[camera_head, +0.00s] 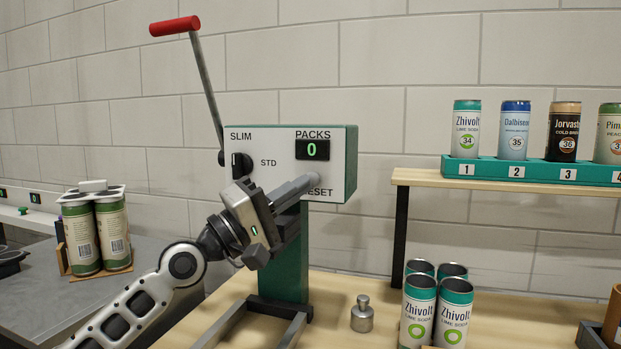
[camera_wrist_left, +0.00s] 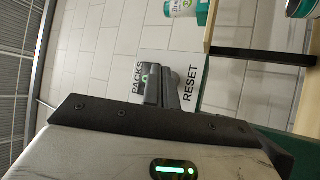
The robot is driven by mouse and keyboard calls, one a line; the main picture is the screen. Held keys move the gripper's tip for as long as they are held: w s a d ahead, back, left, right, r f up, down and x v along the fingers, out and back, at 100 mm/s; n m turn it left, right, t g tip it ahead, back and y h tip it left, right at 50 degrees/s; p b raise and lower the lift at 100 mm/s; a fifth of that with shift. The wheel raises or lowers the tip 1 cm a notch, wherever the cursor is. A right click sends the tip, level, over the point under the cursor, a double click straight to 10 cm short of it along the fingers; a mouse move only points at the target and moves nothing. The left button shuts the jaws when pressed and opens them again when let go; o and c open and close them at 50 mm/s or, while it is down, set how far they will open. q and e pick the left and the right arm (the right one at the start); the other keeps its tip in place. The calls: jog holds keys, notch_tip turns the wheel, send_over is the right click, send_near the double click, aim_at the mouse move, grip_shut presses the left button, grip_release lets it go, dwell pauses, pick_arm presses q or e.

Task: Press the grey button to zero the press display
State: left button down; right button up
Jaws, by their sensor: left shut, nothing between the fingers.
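The press (camera_head: 345,165) has a white front panel with a green side. Its PACKS display (camera_head: 312,150) shows a green 0. My left gripper (camera_head: 308,183) is shut and empty, its fingertips at the panel just below the display, above the RESET label. The grey button is hidden behind the fingers, so I cannot tell whether they touch it. In the left wrist view the shut fingers (camera_wrist_left: 162,88) point at the panel between the PACKS and RESET labels. My right gripper is not in view.
A red-handled lever (camera_head: 176,26) rises from the press, with a SLIM/STD selector (camera_head: 240,163) on the panel. Open-topped Zhivolt cans (camera_head: 418,308) and a metal weight (camera_head: 362,315) stand on the table at right. A shelf (camera_head: 500,181) holds numbered cans. Packed cans (camera_head: 96,235) stand at left.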

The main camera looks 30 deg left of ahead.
pick_arm(q)
jog(key=s+p, duration=0.1)
jog(key=s, duration=0.1)
jog(key=s+d, duration=0.1)
jog(key=s, duration=0.1)
jog(key=shift+s+p, duration=0.1)
jog(key=shift+p, duration=0.3)
dwell(0.5)
